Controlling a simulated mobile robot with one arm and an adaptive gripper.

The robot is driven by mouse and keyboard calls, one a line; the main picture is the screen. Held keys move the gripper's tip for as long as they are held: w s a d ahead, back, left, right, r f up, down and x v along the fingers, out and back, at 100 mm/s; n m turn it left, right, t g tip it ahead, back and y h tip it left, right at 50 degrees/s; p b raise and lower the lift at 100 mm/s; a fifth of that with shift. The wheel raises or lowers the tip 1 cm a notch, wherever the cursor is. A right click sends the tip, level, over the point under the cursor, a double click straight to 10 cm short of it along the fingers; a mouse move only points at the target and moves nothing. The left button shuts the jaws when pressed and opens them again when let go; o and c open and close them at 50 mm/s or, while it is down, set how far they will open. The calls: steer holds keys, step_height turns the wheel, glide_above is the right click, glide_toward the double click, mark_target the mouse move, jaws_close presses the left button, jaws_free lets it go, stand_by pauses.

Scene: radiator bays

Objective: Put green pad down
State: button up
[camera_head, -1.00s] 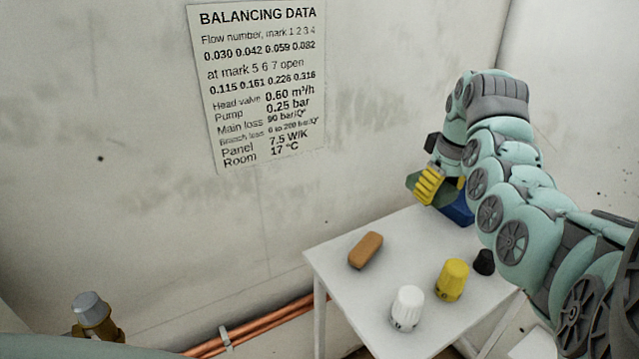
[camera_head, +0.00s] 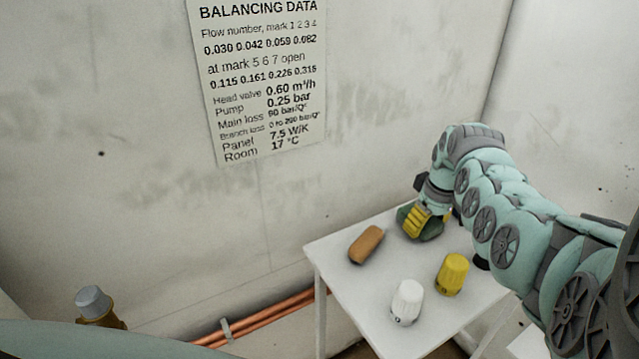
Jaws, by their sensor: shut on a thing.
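The green pad (camera_head: 408,214) shows as a dark green piece at the far right part of the white table (camera_head: 332,262). My gripper (camera_head: 420,224), with yellow fingers, is shut on it and points down low over the table. Part of the pad is hidden behind the fingers. I cannot tell whether the pad touches the tabletop.
A brown block (camera_head: 366,245) lies left of my gripper on the table. A white knob (camera_head: 406,302) and a yellow knob (camera_head: 452,274) stand nearer the front. The table's left front part is bare. A wall rises behind, with copper pipes (camera_head: 270,318) low along it.

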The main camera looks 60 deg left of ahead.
mark_target(432, 223)
steer(key=shift+f, duration=0.15)
steer(key=o, duration=1.3)
steer(key=r, duration=0.3)
steer(key=d+r, duration=0.1)
steer(key=r, duration=0.6)
steer(key=shift+d+r+p, duration=0.15)
steer(key=shift+r+p, duration=0.2)
steer(key=shift+d+r+p, duration=0.1)
steer(key=shift+r+p, duration=0.45)
steer(key=shift+r, duration=0.25)
